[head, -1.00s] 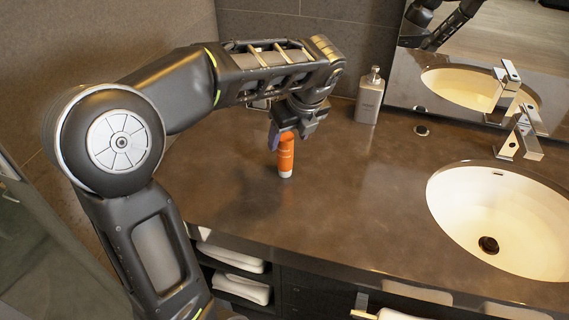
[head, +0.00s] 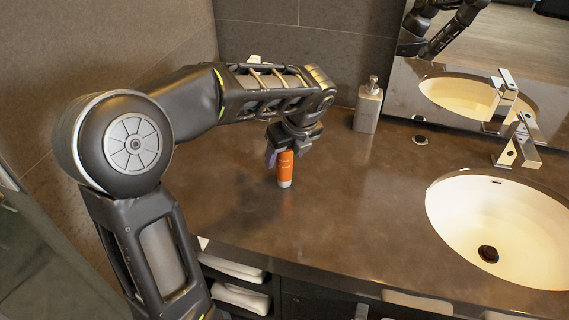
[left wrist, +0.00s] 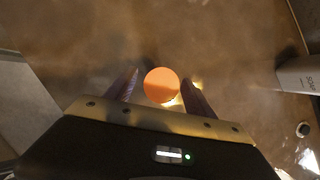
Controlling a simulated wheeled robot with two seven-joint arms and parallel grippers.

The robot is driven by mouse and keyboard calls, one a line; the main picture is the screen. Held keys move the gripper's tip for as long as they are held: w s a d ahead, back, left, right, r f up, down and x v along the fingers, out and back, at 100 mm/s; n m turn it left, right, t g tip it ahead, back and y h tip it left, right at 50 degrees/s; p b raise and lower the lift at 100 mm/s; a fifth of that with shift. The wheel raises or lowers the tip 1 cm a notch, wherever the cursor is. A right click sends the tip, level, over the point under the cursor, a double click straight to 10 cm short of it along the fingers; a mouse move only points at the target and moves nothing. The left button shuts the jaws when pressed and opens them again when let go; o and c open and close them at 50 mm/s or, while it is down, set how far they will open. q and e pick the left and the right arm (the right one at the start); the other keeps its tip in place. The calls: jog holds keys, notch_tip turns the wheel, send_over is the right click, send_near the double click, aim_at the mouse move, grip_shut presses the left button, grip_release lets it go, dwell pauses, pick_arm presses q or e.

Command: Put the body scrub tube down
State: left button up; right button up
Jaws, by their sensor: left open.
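The orange body scrub tube (head: 285,168) stands upright on its white end on the brown vanity counter (head: 350,205). In the left wrist view its round orange end (left wrist: 161,85) shows between my two fingers, with a gap on each side. My left gripper (head: 279,158) points down from above, its fingers around the upper part of the tube. It is open. My right gripper is not in view.
A grey soap dispenser (head: 367,108) stands behind and right of the tube, near the wall; it also shows in the left wrist view (left wrist: 299,75). A white sink (head: 500,225) with a chrome faucet (head: 518,140) lies to the right. The counter between tube and sink is clear.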

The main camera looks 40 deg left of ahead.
aim_at(282, 162)
pick_arm(q)
jog(key=x, duration=0.4)
jog(key=shift+d, duration=0.1)
jog(key=shift+c, duration=0.2)
jog(key=shift+r, duration=0.1)
grip_shut()
dwell(0.6)
